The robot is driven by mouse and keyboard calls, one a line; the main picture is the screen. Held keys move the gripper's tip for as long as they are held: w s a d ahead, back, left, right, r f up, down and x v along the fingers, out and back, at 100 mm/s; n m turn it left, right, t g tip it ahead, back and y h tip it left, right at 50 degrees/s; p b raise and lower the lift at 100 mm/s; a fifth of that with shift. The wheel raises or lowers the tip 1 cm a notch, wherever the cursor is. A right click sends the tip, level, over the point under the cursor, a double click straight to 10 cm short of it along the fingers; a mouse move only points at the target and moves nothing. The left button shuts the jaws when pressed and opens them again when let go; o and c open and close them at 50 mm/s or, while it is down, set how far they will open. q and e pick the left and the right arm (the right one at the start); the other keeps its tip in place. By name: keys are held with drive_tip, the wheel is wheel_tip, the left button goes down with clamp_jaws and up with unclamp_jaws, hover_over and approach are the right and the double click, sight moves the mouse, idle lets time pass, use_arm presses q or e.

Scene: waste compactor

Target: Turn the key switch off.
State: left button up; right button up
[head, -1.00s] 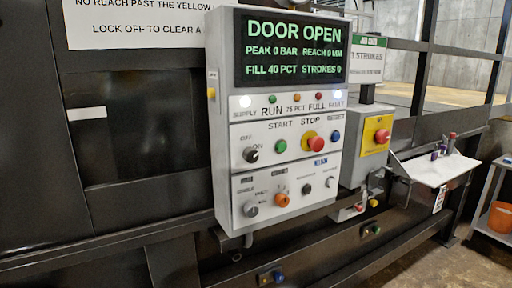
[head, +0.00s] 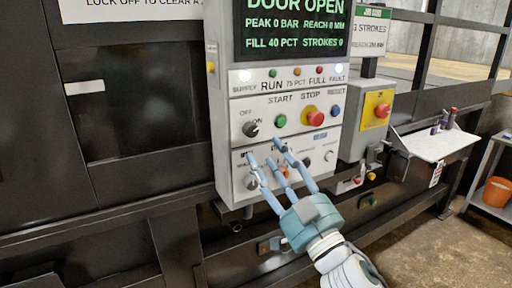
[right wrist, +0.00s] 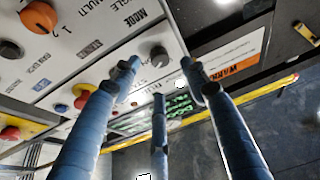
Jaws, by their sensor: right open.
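The key switch (head: 250,129) is a small dark round knob at the left of the control panel (head: 221,150), beside the words OFF and ON. Its exact turn position is too small to tell. In the right wrist view the grey knob (right wrist: 160,58) between the fingers looks like this switch. My right gripper (head: 266,152) has its three blue fingers spread, empty, with tips just below and right of the switch in the head view. I see no clear contact. The fingers hide part of the lower knob row. My left gripper is not in view.
A green start button (head: 280,120) and a red stop button (head: 315,118) sit right of the switch. An orange knob (right wrist: 38,18) lies on the lower row.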

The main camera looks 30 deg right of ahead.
sight(253, 134)
drive_tip(key=p+x, duration=0.1)
drive_tip(key=x, duration=0.5)
drive_tip(key=shift+r+p, duration=0.1)
drive_tip(key=shift+p, duration=0.2)
drive_tip(key=shift+w, duration=0.45)
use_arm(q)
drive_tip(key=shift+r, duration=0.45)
use_arm(e)
drive_tip(key=c, duration=1.1)
